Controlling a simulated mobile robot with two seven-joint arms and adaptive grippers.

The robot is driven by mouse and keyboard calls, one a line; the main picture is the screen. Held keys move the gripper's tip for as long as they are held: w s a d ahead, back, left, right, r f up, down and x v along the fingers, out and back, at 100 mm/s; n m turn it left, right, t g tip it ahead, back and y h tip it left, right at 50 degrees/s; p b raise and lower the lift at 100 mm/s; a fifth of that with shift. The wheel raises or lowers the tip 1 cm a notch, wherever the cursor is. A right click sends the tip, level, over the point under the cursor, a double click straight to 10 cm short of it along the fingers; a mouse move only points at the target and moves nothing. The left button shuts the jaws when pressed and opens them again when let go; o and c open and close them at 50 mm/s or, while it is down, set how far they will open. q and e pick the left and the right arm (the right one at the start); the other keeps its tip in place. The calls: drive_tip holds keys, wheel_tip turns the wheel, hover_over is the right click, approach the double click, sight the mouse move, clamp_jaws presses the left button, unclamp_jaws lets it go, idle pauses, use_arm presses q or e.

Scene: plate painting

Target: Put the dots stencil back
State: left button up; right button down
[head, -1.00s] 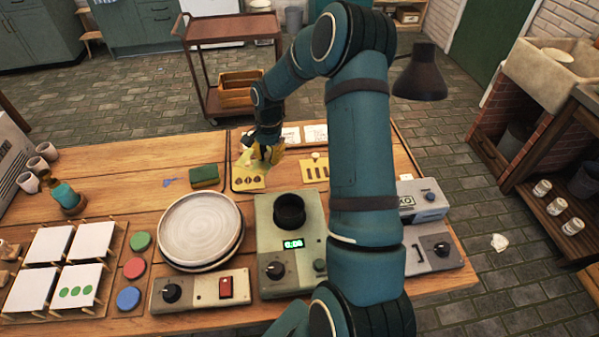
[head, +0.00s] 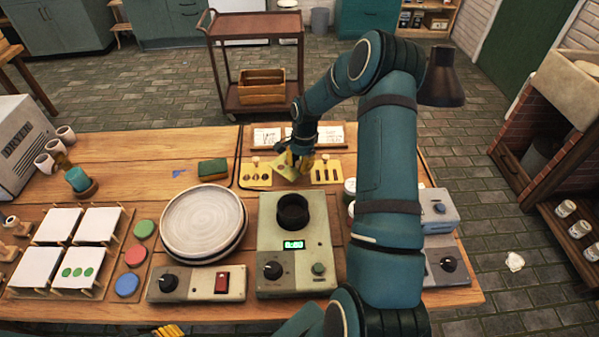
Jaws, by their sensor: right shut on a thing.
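My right gripper (head: 300,165) is at the back of the table, over the stencil area, with its fingers pointing down. It is shut on a pale yellow plate, the dots stencil (head: 287,161), held tilted between two other yellow stencils. Its cut-outs are too small to make out. The left stencil (head: 256,175) has dark rounded cut-outs and a light knob. The right stencil (head: 326,173) has dark bars. My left gripper (head: 169,331) shows only as yellow fingertips at the bottom edge; its opening cannot be judged.
A green sponge (head: 213,170) lies left of the stencils. The dark lamp (head: 441,75) stands behind my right arm.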

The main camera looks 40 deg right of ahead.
sight(299, 179)
drive_tip(key=shift+f, duration=1.55)
drive_tip(key=shift+f+b, duration=0.5)
drive_tip(key=shift+b, duration=0.05)
drive_tip(key=c, duration=0.9)
unclamp_jaws()
drive_tip(key=shift+r, duration=0.1)
drive_tip(key=shift+r+p, duration=0.3)
drive_tip(key=r, duration=0.4)
drive_tip(key=d+r+p, duration=0.1)
drive_tip(key=r, duration=0.3)
drive_tip(key=r+p, duration=0.1)
drive_tip(key=r, duration=0.3)
drive_tip(key=shift+d+r, duration=0.1)
drive_tip(key=shift+d, duration=0.3)
